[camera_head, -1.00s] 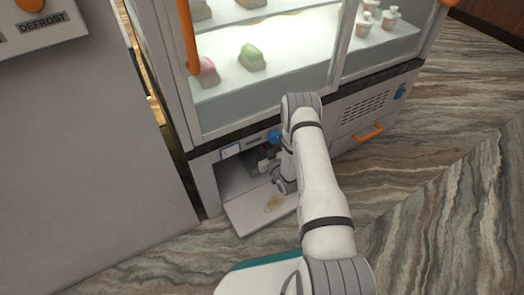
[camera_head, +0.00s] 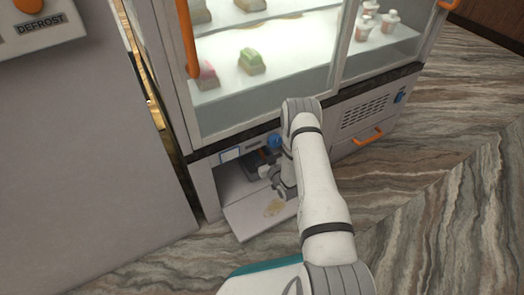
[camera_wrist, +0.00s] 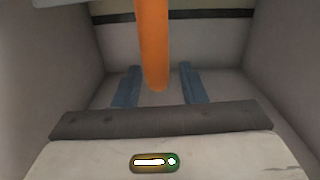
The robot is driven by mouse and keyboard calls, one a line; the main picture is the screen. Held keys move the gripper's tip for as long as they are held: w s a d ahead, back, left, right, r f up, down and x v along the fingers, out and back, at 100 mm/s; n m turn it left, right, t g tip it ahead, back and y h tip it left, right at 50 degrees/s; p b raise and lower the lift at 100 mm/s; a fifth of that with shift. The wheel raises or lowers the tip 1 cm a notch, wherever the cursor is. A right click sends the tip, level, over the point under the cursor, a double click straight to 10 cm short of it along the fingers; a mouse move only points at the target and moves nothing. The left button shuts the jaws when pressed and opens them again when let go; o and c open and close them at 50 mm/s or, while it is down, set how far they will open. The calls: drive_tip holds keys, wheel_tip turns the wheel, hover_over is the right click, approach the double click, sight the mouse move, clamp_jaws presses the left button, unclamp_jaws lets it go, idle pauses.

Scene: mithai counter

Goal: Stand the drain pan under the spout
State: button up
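My gripper (camera_wrist: 158,75) points into an open, low compartment (camera_head: 230,180) under the glass display case. In the wrist view its two blue-grey fingers stand apart with nothing seen held between them. An orange tube (camera_wrist: 153,45), which looks like the spout, hangs down from above and ends in front of or between the fingers; the depth is hard to judge. In the head view the gripper (camera_head: 268,172) is small, dark and partly hidden by my arm. I cannot make out the drain pan clearly in either view.
A blue knob (camera_head: 275,140) sits above the opening. A grey cabinet (camera_head: 80,150) stands left. The floor at right is clear.

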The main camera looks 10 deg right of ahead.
drive_tip(key=p+v, duration=0.4)
drive_tip(key=v, duration=0.7)
drive_tip(key=shift+s, duration=0.2)
drive_tip(key=shift+r, duration=0.1)
